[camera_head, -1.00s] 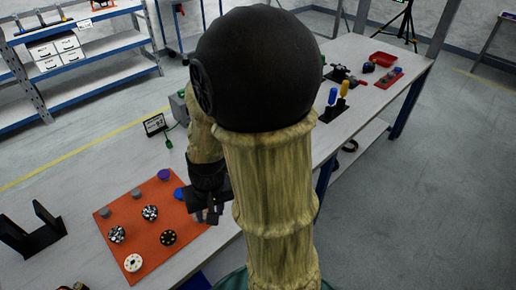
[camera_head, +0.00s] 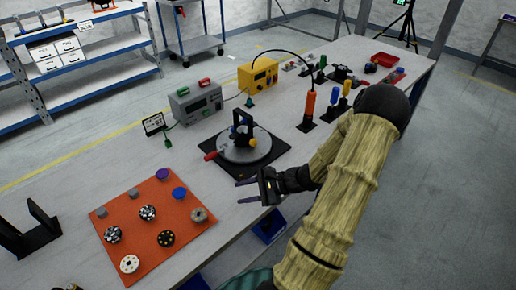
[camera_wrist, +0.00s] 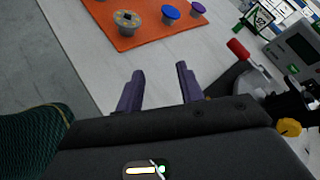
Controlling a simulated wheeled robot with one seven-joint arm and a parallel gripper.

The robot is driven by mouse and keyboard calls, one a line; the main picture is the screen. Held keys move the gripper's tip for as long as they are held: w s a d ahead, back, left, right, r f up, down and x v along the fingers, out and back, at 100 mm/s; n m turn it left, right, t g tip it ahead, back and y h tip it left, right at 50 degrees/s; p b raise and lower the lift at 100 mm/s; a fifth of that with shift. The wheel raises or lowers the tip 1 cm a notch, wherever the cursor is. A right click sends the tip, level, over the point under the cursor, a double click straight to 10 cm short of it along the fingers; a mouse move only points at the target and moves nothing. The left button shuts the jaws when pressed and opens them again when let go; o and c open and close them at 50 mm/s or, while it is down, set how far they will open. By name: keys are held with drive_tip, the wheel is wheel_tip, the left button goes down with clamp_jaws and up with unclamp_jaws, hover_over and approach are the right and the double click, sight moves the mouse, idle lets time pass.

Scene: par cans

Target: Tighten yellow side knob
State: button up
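The yellow side knob (camera_head: 253,143) sits low on the right side of a black upright fixture (camera_head: 242,126) on a round grey turntable (camera_head: 232,150). In the wrist view the yellow knob (camera_wrist: 289,127) is at the right edge, beside my gripper's body. My gripper (camera_head: 242,193) is in front of the turntable's black base, near the table's front edge, apart from the knob. Its two purple fingers (camera_wrist: 160,72) are spread with nothing between them, and they point left, toward the orange mat. The red handle (camera_head: 211,155) sticks out on the turntable's left.
The orange mat (camera_head: 130,215) with several knobs and discs lies to the left. A grey power unit (camera_head: 194,103) and a yellow unit (camera_head: 258,75) stand behind the turntable. An orange-handled tool (camera_head: 309,106) stands to the right. Bare table lies between mat and turntable.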

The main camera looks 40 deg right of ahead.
sight(254, 144)
drive_tip(key=d+m+t+h, duration=0.1)
drive_tip(key=d+m+t, duration=0.1)
drive_tip(key=d, duration=0.1)
drive_tip(key=d+m+t+h, duration=0.1)
drive_tip(key=d+m+t, duration=0.1)
drive_tip(key=d, duration=0.2)
drive_tip(key=d+m+t+h, duration=0.2)
drive_tip(key=d, duration=0.2)
drive_tip(key=shift+s+d+f+m+t+b, duration=0.1)
drive_tip(key=shift+s+f+m+t+b, duration=0.2)
drive_tip(key=shift+s+f+b, duration=0.1)
drive_tip(key=s+d+m+t+h, duration=0.1)
drive_tip(key=d, duration=0.1)
drive_tip(key=d+m+h, duration=0.1)
drive_tip(key=d+h, duration=0.1)
drive_tip(key=s+d+m+t+h, duration=0.1)
drive_tip(key=d+m, duration=0.1)
drive_tip(key=d, duration=0.1)
drive_tip(key=shift+s+t, duration=0.3)
drive_tip(key=shift+a, duration=0.1)
drive_tip(key=shift+w, duration=0.15)
drive_tip(key=w, duration=0.5)
drive_tip(key=w+a, duration=0.1)
drive_tip(key=w, duration=1.1)
drive_tip(key=shift+w+a+p, duration=0.1)
drive_tip(key=shift+a+p, duration=0.1)
drive_tip(key=shift+p, duration=0.1)
drive_tip(key=c, duration=0.7)
drive_tip(key=shift+r, duration=0.1)
